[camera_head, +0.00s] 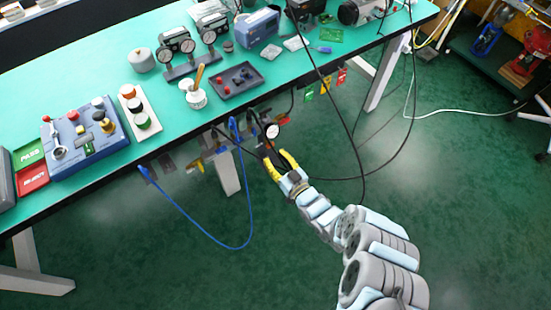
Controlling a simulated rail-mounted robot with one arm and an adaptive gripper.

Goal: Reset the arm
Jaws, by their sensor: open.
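My arm (318,213) reaches up and left from the lower right of the head view. My gripper (273,162) has yellow fingers and is at the front edge of the green-topped bench (100,68), low over the floor side. Its fingers are spread apart, and I see nothing held between them. A small round dial gauge (272,131) shows just beyond the fingertips at the bench edge. I cannot tell whether the gripper touches anything there.
A blue fixture (84,142), a dark tray (236,82) and gauges (176,42) stand on the bench. A blue cable (205,233) hangs from its edge. Black cables (335,105) hang near my arm. Tags (326,84) hang below the edge. The green floor (130,260) in front is mostly clear.

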